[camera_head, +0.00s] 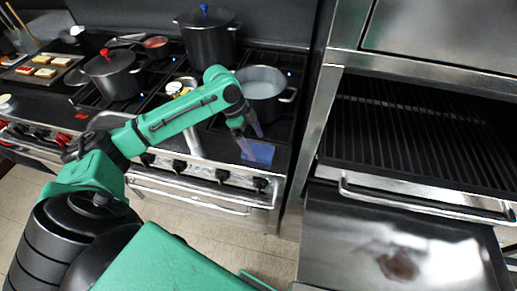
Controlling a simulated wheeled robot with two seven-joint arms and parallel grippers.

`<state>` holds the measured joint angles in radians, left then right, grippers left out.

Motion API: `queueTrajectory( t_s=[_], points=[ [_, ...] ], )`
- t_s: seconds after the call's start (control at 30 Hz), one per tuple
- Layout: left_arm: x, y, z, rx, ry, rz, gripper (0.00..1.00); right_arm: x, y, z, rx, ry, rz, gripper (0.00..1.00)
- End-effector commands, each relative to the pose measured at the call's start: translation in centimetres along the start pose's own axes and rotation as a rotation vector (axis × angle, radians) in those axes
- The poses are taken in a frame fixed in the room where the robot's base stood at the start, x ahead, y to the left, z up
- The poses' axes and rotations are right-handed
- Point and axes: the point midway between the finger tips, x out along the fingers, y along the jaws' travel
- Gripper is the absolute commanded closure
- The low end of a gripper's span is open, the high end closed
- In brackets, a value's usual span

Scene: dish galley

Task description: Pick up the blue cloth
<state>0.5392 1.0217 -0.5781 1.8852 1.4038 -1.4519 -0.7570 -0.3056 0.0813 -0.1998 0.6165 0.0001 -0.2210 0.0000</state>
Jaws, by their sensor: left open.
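The blue cloth (262,153) lies flat on the front edge of the stove, below the pot at the stove's right end. My left gripper (251,139) reaches in from the left over the stove. Its two fingers are apart and point down at the upper left part of the cloth, partly covering it. Nothing shows between the fingers. I cannot tell whether the fingertips touch the cloth. My right gripper is not in view.
An open pot (263,88) with pale contents stands just behind my left gripper. A lidded pot with a red knob (113,74) and a tall pot with a blue knob (207,38) stand further left and back. An open grill oven (420,135) is at right.

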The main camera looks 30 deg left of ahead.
Motion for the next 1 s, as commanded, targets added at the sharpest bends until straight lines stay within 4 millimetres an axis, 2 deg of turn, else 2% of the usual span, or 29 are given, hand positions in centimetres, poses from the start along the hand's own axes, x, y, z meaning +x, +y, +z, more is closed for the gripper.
queueTrajectory(
  t_s=[0.03, 0.1, 0.2, 0.7, 0.77, 0.9, 0.93, 1.0],
  points=[
    [0.6, 0.2, -0.2, -0.001, 0.001, 0.005, 0.00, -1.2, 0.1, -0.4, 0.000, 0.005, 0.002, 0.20],
    [2.0, 0.1, -0.2, -0.001, 0.001, 0.003, 0.00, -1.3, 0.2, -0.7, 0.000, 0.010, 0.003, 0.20],
    [3.1, 0.1, -0.1, 0.000, 0.000, 0.001, 0.00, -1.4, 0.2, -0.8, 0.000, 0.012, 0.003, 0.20],
    [3.4, 0.1, 0.1, 0.000, -0.001, 0.001, 0.00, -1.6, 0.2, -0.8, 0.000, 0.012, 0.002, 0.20],
    [3.5, 0.1, 0.1, 0.000, -0.001, 0.001, 0.19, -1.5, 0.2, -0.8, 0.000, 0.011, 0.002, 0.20],
    [3.5, 0.1, 0.1, 0.000, -0.001, 0.001, 0.73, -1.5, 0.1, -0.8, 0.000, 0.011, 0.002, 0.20],
    [3.5, 0.1, 0.1, 0.000, -0.001, 0.000, 0.80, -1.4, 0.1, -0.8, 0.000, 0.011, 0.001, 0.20],
    [3.5, 0.1, 0.1, 0.000, -0.001, 0.000, 0.81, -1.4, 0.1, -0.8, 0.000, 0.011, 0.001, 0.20]
  ],
)
